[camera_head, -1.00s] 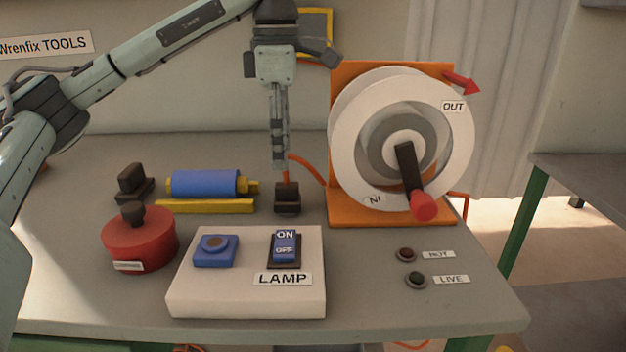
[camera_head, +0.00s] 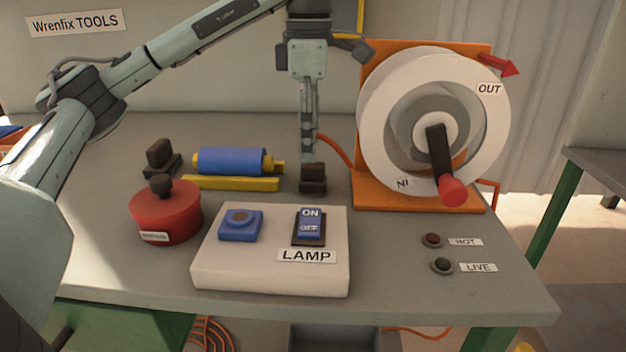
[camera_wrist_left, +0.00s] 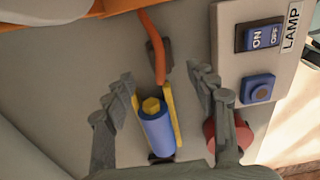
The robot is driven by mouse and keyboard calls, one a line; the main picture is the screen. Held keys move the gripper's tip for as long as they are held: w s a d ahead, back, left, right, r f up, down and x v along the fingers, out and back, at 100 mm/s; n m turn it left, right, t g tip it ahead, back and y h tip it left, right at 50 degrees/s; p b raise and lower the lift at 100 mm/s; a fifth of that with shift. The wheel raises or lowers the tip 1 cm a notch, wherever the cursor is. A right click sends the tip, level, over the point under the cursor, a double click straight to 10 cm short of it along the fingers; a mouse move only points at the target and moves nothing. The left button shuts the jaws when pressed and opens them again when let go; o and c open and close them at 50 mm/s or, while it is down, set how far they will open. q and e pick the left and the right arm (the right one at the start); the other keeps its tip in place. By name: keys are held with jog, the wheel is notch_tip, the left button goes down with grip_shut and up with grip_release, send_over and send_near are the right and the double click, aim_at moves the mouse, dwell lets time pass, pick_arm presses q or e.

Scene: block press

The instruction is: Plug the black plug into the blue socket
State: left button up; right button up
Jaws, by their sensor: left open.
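The black plug (camera_head: 313,182) stands on the bench left of the reel, with an orange cord rising from its top. It also shows in the left wrist view (camera_wrist_left: 154,54), beyond the fingertips and partly behind the cord. The blue socket (camera_head: 240,222) sits on the left of the white LAMP box, with a round recess in its top; the wrist view shows it too (camera_wrist_left: 258,88). My left gripper (camera_head: 309,155) points down just above the plug. Its fingers (camera_wrist_left: 162,76) are spread on either side of the cord. Contact with the plug cannot be told. My right gripper is out of view.
The cord reel (camera_head: 375,120) with a red-knobbed crank stands close right of the plug. The white LAMP box (camera_head: 270,270) has an ON/OFF switch (camera_head: 309,225). A red round pot (camera_head: 165,218), a blue cylinder (camera_head: 230,160) and a dark block (camera_head: 160,158) lie left.

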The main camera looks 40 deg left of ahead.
aim_at(311, 165)
pick_arm(q)
jog(key=shift+f, duration=0.15)
notch_tip(311, 165, down, 5)
jog(key=shift+d+r+b, duration=0.1)
jog(key=shift+r+b, duration=0.1)
jog(key=shift+b, duration=0.8)
jog(key=shift+f, duration=0.15)
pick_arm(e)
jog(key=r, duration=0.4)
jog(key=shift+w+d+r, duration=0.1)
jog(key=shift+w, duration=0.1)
pick_arm(q)
jog(key=c, duration=1.2)
